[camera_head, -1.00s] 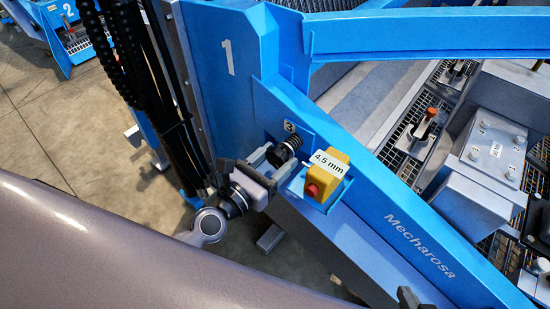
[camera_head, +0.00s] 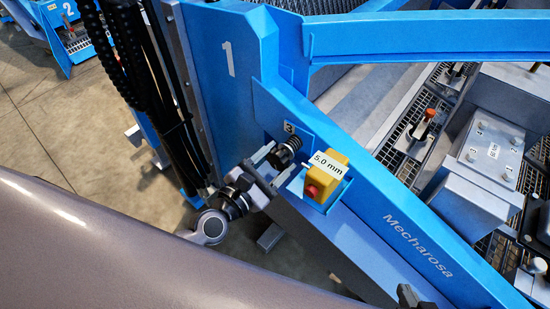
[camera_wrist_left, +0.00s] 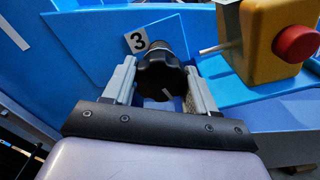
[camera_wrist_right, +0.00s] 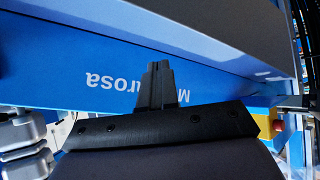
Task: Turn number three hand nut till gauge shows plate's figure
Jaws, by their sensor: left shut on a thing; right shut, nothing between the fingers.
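The black hand nut (camera_head: 287,149) is on the blue frame beside the plate marked 3 (camera_head: 289,127); it also shows in the left wrist view (camera_wrist_left: 160,76), with a pale line on its face. My left gripper (camera_wrist_left: 160,88) is shut on the nut, one finger at each side. The yellow gauge box (camera_head: 334,180) with a red knob stands just right of the nut, and its label reads 5.0 mm (camera_head: 328,163). My right gripper (camera_wrist_right: 158,75) is shut and empty near the blue beam. I cannot make out a plate with a target figure clearly.
The blue beam lettered Mecharosa (camera_head: 418,232) slopes down to the right. A grey box with small, unclear lettering (camera_head: 490,150) sits beyond it. Black hoses (camera_head: 140,90) hang left of the nut. A large grey-brown curved surface (camera_head: 100,250) fills the lower left.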

